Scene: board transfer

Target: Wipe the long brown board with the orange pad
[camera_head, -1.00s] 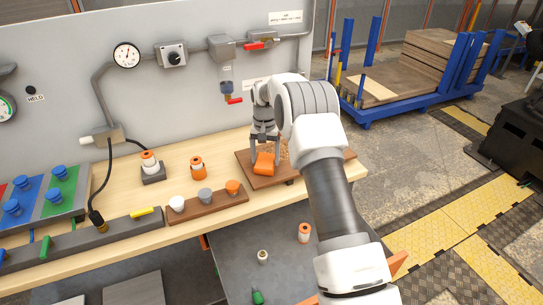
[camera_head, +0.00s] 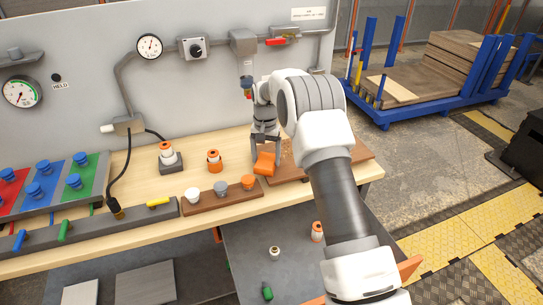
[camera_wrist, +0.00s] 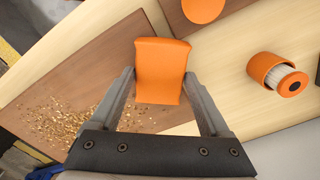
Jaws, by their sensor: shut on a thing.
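The orange pad (camera_head: 264,163) is held between the fingers of my gripper (camera_head: 265,147). It also shows between the fingertips (camera_wrist: 160,92) in the wrist view, as a slightly curved orange block (camera_wrist: 162,68). The long brown board (camera_head: 292,173) lies on the light wooden bench, partly hidden by my arm. In the wrist view the board (camera_wrist: 88,75) bears a scatter of golden crumbs (camera_wrist: 60,122), mostly left of the gripper, with some between the fingers. The pad is at the board's left end in the head view. I cannot tell whether it touches the board.
A smaller brown board (camera_head: 208,203) with white, grey and orange round pieces lies to the left. An orange and white cylinder (camera_head: 214,161) stands behind it, and also shows in the wrist view (camera_wrist: 277,75). A grey panel with pipes and a gauge (camera_head: 149,46) rises behind the bench.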

